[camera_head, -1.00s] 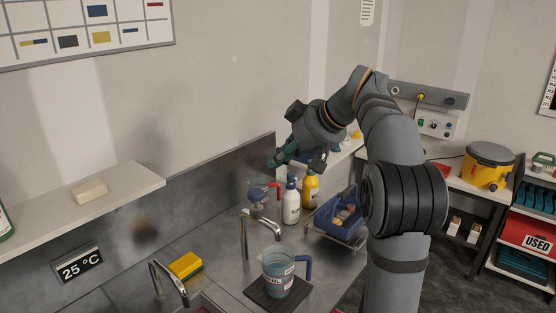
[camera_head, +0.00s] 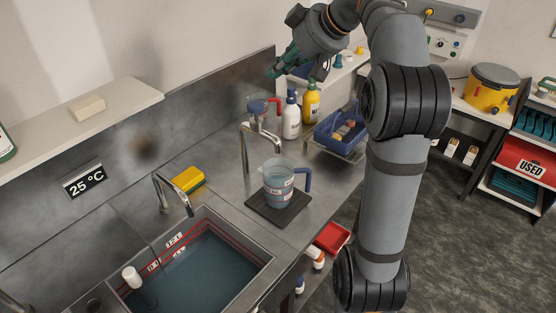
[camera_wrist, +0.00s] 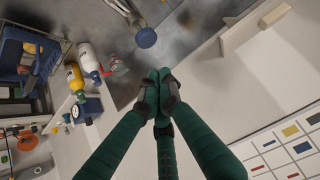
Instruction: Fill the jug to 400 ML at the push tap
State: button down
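The clear jug (camera_head: 278,183) with a blue handle stands upright on a dark square mat (camera_head: 262,207) on the steel bench. Bluish liquid shows in it, but its level against the marks is too small to read. A tall metal tap (camera_head: 244,148) stands beside the jug, its spout near the jug's rim. No stream of water shows.
A filled sink (camera_head: 205,268) with a second tap (camera_head: 170,190) lies at front left. A yellow sponge (camera_head: 188,180), a blue-topped item (camera_head: 257,107) beside a red handle, white (camera_head: 291,118) and yellow (camera_head: 311,103) bottles and a blue caddy (camera_head: 340,133) stand nearby.

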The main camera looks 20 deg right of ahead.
jog(key=shift+s+a+r+p, duration=0.1)
jog(key=shift+s+r+p, duration=0.15)
jog(key=shift+r+p, duration=0.7)
jog(key=shift+w, duration=0.1)
jog(key=p, duration=0.1)
send_over(257, 106)
jog(key=f, duration=0.6)
jog(key=shift+s+f, duration=0.2)
jog(key=shift+f, duration=0.15)
notch_tip(257, 106, down, 3)
jog(key=shift+w+f+p, duration=0.1)
jog(key=shift+f+p, duration=0.1)
jog(key=shift+p, duration=0.2)
jog(key=shift+f, duration=0.5)
